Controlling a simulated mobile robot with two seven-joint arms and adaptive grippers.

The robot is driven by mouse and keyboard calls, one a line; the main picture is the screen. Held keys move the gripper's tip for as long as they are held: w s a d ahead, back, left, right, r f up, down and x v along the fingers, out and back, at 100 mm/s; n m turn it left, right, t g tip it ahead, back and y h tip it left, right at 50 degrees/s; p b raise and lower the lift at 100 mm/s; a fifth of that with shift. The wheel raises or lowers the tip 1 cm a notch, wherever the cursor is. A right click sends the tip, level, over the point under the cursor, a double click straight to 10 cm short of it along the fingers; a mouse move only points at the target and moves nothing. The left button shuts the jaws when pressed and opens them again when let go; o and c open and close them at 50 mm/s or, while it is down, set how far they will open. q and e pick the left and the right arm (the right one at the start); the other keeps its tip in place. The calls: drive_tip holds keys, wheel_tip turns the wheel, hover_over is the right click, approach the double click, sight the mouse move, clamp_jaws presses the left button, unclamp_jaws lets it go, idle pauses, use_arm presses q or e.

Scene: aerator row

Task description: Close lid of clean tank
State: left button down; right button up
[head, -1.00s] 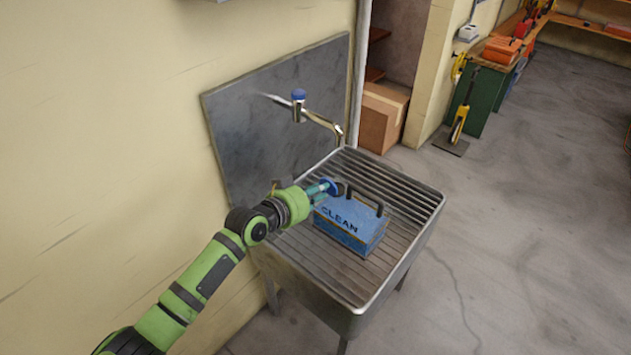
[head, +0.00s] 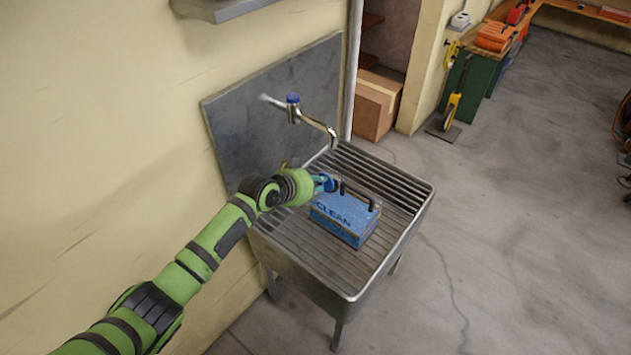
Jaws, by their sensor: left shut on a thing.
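The clean tank (head: 343,220) is a blue box marked "CLEAN" with a dark handle on top. It sits on the slatted top of the metal sink (head: 290,258). My left gripper (head: 328,184) is at the tank's upper left back corner, shut on a small blue part there, which looks like a round blue cap or lid (head: 332,185). My own gripper and wrist hide much of that part, so I cannot tell whether it is seated. My right gripper is not in view.
A chrome tap (head: 318,123) with a blue top stands out from the grey splashback (head: 255,110) behind the sink. A shelf edge (head: 222,8) is on the wall above. A cardboard box (head: 374,104) stands beyond the sink.

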use_arm(q)
drive_tip(key=shift+s+f, duration=0.1)
drive_tip(key=shift+f, duration=0.1)
drive_tip(key=c, duration=1.2)
unclamp_jaws()
drive_tip(key=shift+r, duration=0.1)
drive_tip(key=v, duration=1.2)
